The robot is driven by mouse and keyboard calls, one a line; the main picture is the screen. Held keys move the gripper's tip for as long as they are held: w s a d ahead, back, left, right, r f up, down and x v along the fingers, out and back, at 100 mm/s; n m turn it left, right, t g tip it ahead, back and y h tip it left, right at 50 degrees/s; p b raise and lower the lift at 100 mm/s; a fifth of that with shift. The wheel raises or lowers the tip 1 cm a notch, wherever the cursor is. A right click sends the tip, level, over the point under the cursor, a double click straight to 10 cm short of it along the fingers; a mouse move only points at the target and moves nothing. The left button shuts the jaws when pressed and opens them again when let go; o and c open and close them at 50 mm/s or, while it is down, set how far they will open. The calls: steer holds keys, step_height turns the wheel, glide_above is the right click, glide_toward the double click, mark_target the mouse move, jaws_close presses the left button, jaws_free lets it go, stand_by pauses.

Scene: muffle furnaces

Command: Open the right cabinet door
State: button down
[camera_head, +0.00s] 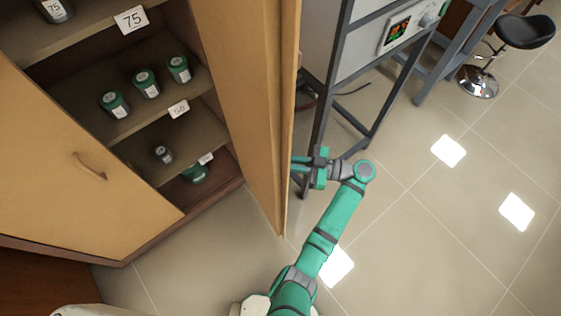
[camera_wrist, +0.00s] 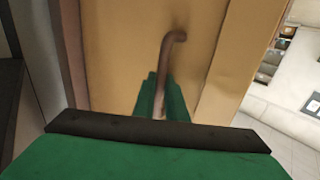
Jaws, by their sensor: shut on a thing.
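The right cabinet door (camera_head: 238,95) stands swung well out from the cabinet, seen nearly edge-on in the head view. Its outer face (camera_wrist: 120,50) fills the middle of the wrist view, with a brown curved handle (camera_wrist: 173,45) on it. My gripper (camera_head: 300,163) is at the outer side of the door, to its right in the head view. In the wrist view its green fingers (camera_wrist: 155,95) are shut on the lower part of the handle. The handle is hidden behind the door in the head view.
Shelves (camera_head: 75,75) hold several green-capped jars (camera_head: 147,84) and number cards. A stool (camera_head: 480,80) stands far right. Floor in front is clear.

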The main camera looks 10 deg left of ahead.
steer(key=shift+w+a+r, duration=0.25)
steer(key=shift+w+r, duration=0.05)
steer(key=shift+r, duration=0.05)
steer(key=c, duration=1.8)
jaws_free()
steer(key=shift+a, duration=0.1)
steer(key=shift+s+d, duration=0.1)
steer(key=shift+d, duration=0.1)
steer(key=shift+d+f, duration=0.15)
steer(key=shift+f, duration=0.05)
steer(key=shift+d, duration=0.1)
steer(key=d, duration=1)
steer(key=shift+s+d, duration=0.15)
steer(key=shift+d, duration=0.05)
